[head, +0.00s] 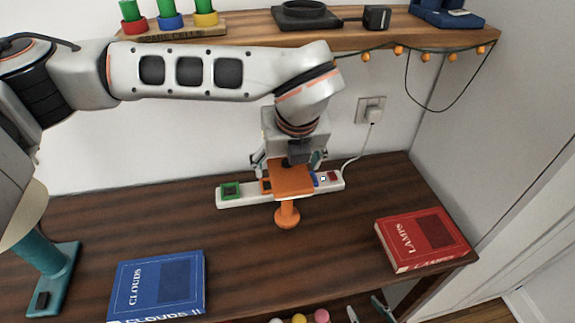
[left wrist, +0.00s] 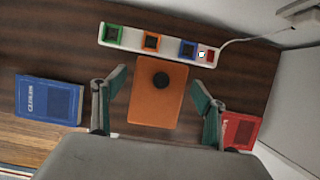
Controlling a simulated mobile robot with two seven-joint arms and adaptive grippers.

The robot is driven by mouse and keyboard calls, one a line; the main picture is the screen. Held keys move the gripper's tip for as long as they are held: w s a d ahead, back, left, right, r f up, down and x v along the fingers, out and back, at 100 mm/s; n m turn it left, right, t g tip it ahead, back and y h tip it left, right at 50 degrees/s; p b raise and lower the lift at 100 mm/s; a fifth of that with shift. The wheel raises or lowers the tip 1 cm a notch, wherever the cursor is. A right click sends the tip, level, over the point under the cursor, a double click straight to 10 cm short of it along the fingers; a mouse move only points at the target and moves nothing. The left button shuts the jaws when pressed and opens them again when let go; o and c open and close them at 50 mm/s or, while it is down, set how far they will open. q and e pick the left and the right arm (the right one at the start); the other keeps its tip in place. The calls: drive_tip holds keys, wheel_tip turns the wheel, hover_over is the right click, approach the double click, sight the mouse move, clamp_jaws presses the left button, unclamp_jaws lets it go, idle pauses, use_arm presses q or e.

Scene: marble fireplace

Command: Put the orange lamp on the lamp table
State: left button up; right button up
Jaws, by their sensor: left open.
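An orange object (head: 293,180), seemingly the orange lamp, stands on the dark wooden desktop in the head view. It has a flat rectangular top with a short stem and round foot below. In the left wrist view the orange rectangle (left wrist: 159,100) has a black round knob. My left gripper (head: 290,162) is just above and behind it in the head view, pointing down. In the left wrist view my left gripper (left wrist: 160,80) is open, its teal fingers on either side of the rectangle with gaps. Pale and teal pieces at the head view's bottom edge may be my right gripper (head: 367,310).
A white power strip (head: 257,199) lies behind the orange object, its cord running to a wall outlet. A blue book (head: 160,285) and red book (head: 420,238) lie at either side. A teal lamp (head: 52,280) stands left. A shelf (head: 240,40) overhangs the back.

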use_arm(q)
drive_tip(key=v, duration=1.1)
drive_tip(key=shift+d, duration=0.1)
